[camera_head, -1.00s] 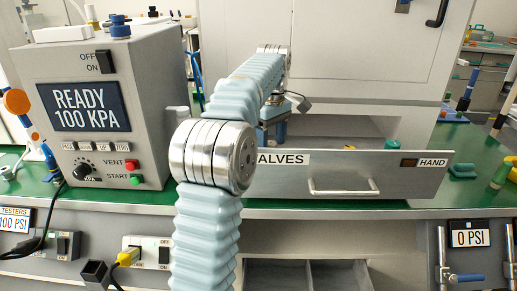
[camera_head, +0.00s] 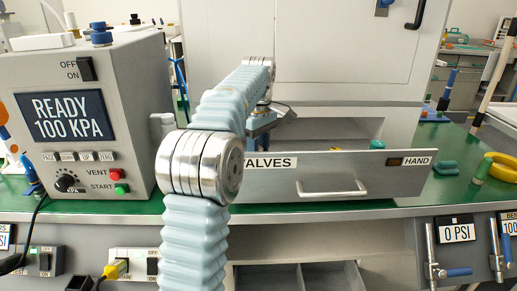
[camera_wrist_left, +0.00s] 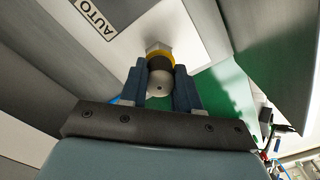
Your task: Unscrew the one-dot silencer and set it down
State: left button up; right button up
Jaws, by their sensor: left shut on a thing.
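My left gripper (camera_wrist_left: 160,84) shows in the left wrist view with its two dark blue fingers shut on a pale rounded part, which I take for the silencer (camera_wrist_left: 159,86). A small dark dot shows on its face. A yellow ring and a light hex fitting (camera_wrist_left: 158,47) lie just beyond it, against a white panel marked AUTO (camera_wrist_left: 98,14). I cannot tell whether the threads are still engaged. In the head view my left gripper (camera_head: 260,128) is mostly hidden behind my arm, above the drawer front. My right gripper is not in view.
A grey control box (camera_head: 130,140) reading READY 100 KPA stands left. A drawer marked VALVES (camera_head: 345,178) is open at the centre, with small coloured parts inside. Green bench top (camera_head: 457,193) is partly free at right.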

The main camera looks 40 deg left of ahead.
pick_arm(q)
jog(key=n, duration=0.6)
jog(key=shift+w+n, duration=0.1)
jog(key=shift+n, duration=0.3)
jog(key=n, duration=0.5)
jog(key=shift+w+r, duration=0.1)
jog(key=o, duration=0.8)
jog(key=m, duration=1.1)
jog(key=shift+s+m, duration=0.2)
jog(key=shift+m, duration=0.2)
jog(key=c, duration=0.6)
